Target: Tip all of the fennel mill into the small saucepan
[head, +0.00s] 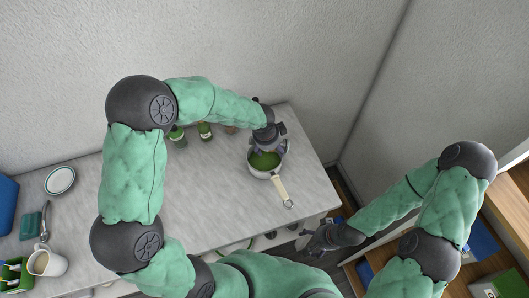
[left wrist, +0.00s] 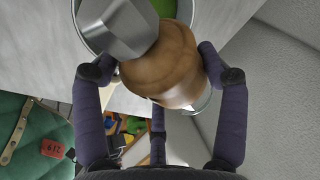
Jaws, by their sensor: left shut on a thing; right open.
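The fennel mill (left wrist: 167,65), with a tan wooden body and a squared grey metal part, is between the fingers of my left gripper (left wrist: 153,62) in the left wrist view. My left gripper (head: 270,140) is shut on it, above the small saucepan. The mill is tilted, with its metal part over the pan. The saucepan (head: 253,171) stands on the counter, holds something green, and its cream handle (head: 280,188) points toward the front right. In the head view the gripper mostly hides the mill. My right gripper (head: 318,241) is open and empty, low beyond the counter's front edge.
Small jars (head: 205,131) stand on the grey counter (head: 215,190) left of the pan. A plate (head: 60,180), a white pitcher (head: 47,263) and a green caddy (head: 14,273) are at the far left. The counter's middle is clear. Wooden shelving (head: 505,262) is at right.

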